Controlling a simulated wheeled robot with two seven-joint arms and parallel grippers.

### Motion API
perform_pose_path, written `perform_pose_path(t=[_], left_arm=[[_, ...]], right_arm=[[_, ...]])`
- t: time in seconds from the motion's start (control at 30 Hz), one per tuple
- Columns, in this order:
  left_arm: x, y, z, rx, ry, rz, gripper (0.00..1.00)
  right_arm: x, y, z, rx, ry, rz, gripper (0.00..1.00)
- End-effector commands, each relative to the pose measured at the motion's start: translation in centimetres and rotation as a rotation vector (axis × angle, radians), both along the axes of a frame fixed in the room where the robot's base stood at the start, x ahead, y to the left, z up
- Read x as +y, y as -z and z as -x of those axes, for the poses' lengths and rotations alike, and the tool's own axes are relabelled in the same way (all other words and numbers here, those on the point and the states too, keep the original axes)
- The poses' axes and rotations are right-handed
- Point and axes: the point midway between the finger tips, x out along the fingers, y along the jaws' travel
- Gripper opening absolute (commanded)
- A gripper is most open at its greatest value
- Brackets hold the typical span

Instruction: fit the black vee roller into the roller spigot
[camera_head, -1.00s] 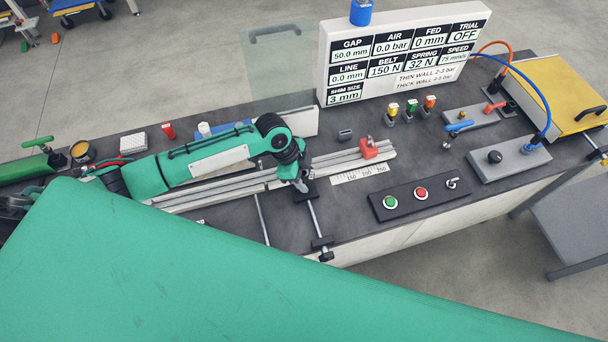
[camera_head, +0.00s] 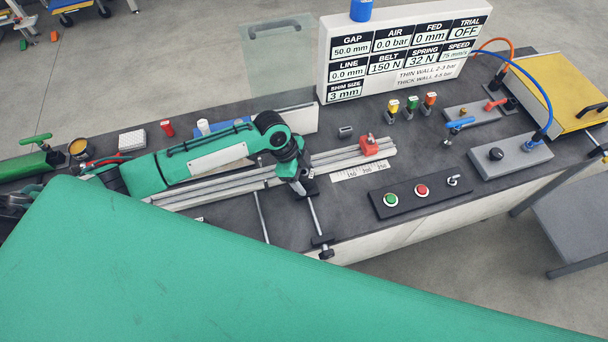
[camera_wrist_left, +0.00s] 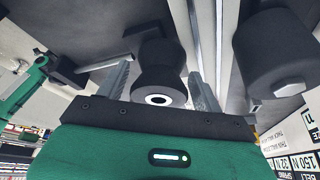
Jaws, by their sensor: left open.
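The black vee roller (camera_wrist_left: 160,68), a waisted black piece with a pale-ringed hole in its near end, shows in the left wrist view. It sits between the two fingers of my left gripper (camera_wrist_left: 161,88), which are open, with one on each side and gaps to the roller. In the head view my left gripper (camera_head: 298,187) points down at the front side of the pale rail, beside a black block. The roller is hard to make out there. I cannot identify the roller spigot in either view. My right gripper is not in view.
A larger dark cylinder (camera_wrist_left: 274,58) is close on the right in the wrist view. The pale rail (camera_head: 215,183) carries a red block (camera_head: 370,147). Thin rods (camera_head: 316,218) run toward the front edge. A button panel (camera_head: 418,197) and display board (camera_head: 400,55) stand right.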

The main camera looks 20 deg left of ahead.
Motion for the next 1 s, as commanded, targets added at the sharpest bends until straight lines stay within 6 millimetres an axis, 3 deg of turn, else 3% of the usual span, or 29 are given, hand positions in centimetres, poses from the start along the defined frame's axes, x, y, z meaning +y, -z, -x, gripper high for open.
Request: perform_pose_path(t=[0.6, 1.0], left_arm=[[4.6, -10.9, 0.2, -0.004, 0.0, 0.0, 0.68], [5.1, -12.2, 0.3, -0.001, 0.001, 0.001, 0.68]], right_arm=[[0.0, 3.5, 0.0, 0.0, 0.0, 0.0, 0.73], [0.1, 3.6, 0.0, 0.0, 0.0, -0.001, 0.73]])
